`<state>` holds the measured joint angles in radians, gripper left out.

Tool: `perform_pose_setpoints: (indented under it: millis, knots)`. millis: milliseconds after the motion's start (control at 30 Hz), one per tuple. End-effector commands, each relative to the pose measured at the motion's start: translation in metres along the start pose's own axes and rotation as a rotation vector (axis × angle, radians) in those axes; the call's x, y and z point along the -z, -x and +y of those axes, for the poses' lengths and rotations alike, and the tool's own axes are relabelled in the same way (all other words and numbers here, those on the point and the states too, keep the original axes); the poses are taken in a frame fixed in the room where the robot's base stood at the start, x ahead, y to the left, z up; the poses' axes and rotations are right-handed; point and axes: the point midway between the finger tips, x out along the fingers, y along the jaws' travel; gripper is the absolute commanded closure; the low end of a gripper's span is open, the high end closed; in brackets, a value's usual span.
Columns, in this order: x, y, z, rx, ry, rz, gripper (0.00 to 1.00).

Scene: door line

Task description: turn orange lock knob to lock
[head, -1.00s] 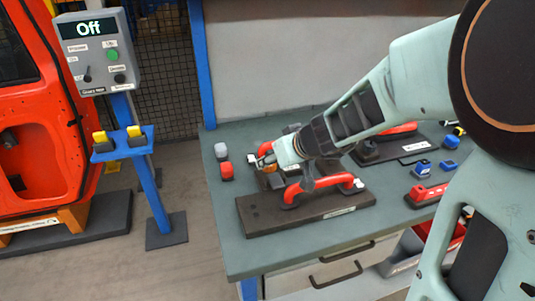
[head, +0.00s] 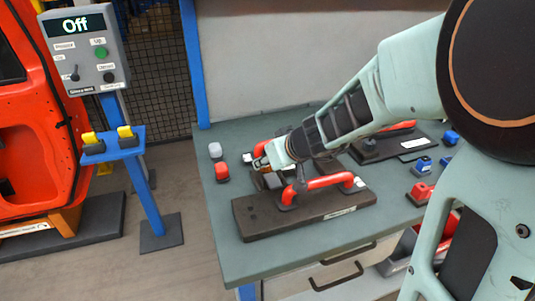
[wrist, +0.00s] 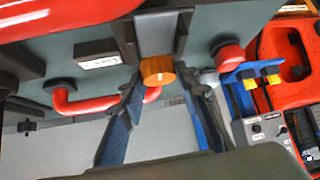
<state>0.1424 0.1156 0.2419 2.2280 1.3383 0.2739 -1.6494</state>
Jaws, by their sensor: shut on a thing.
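The orange lock knob (wrist: 158,71) shows in the wrist view, at the end of a grey block, between my two fingers. My gripper (wrist: 161,84) is shut on the knob, one finger on each side. In the head view my gripper (head: 264,164) is at the dark board (head: 265,222) on the bench, just behind the near red handle (head: 322,183). The knob is hidden in that view by my gripper, and I cannot read its turn angle.
Blue and red blocks (head: 422,165) lie to the right. A post with a control box reading "Off" (head: 84,50) stands left of the bench (head: 225,245).

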Motion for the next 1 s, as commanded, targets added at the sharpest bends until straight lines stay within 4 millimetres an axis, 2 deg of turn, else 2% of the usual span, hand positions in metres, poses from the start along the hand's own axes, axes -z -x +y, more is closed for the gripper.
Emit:
perform_pose_setpoints:
  millis: [467,1000]
  knots:
    - [-0.0011,-0.0012,-0.0026,-0.054,-0.054,-0.005,0.95]
    - [0.0059,0.0043,-0.0077,-0.33,-0.332,-0.01,0.95]
